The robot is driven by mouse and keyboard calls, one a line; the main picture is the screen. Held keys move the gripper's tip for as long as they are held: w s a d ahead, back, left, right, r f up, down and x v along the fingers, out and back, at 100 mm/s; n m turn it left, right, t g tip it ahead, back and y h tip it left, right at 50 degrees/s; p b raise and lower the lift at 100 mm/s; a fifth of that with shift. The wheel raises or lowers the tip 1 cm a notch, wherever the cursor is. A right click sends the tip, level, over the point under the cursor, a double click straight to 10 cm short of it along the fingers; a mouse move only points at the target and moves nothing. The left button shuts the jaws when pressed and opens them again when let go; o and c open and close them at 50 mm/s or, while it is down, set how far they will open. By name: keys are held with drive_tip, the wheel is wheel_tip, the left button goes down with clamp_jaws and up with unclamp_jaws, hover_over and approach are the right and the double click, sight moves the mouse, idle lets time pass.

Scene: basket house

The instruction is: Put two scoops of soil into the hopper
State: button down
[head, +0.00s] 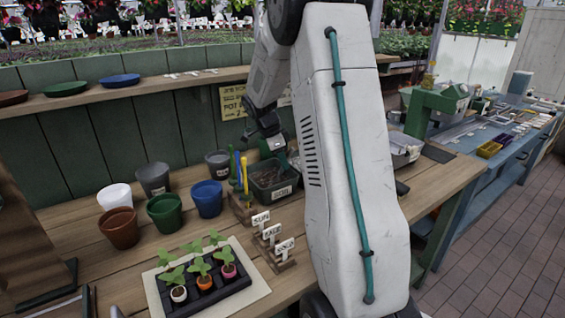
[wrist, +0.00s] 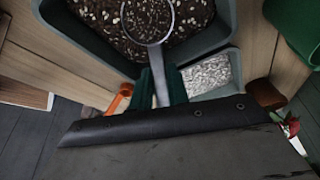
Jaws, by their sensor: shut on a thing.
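In the wrist view my gripper (wrist: 161,86) is shut on the grey handle of a scoop (wrist: 161,62). The scoop's round bowl is over the dark, white-flecked soil (wrist: 112,18) in a grey-green bin (wrist: 226,20). I cannot tell whether the bowl holds soil or touches it. In the head view the soil bin (head: 272,194) stands on the wooden bench, left of my arm. My arm hides much of the scene there, and the scoop cannot be made out. A green machine (head: 428,112) stands at the right; I cannot tell whether it carries the hopper.
A compartment of pale gravel (wrist: 208,74) borders the soil bin. Coloured pots, including a blue one (head: 207,198), stand left of it. A holder with upright tools (head: 240,190), label signs (head: 270,235) and a seedling tray (head: 205,290) are close by.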

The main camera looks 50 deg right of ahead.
drive_tip(key=shift+t+y, duration=0.5)
drive_tip(key=shift+y, duration=0.1)
drive_tip(key=shift+s+d+r, duration=0.1)
drive_tip(key=shift+d+r, duration=0.05)
drive_tip(key=shift+r, duration=1.4)
drive_tip(key=shift+s+d+r, duration=0.1)
drive_tip(key=shift+d+r, duration=0.05)
drive_tip(key=shift+r, duration=1.45)
drive_tip(key=shift+s+d+r, duration=0.1)
drive_tip(key=shift+d+r, duration=0.05)
drive_tip(key=shift+r, duration=1.5)
drive_tip(key=shift+a, duration=0.1)
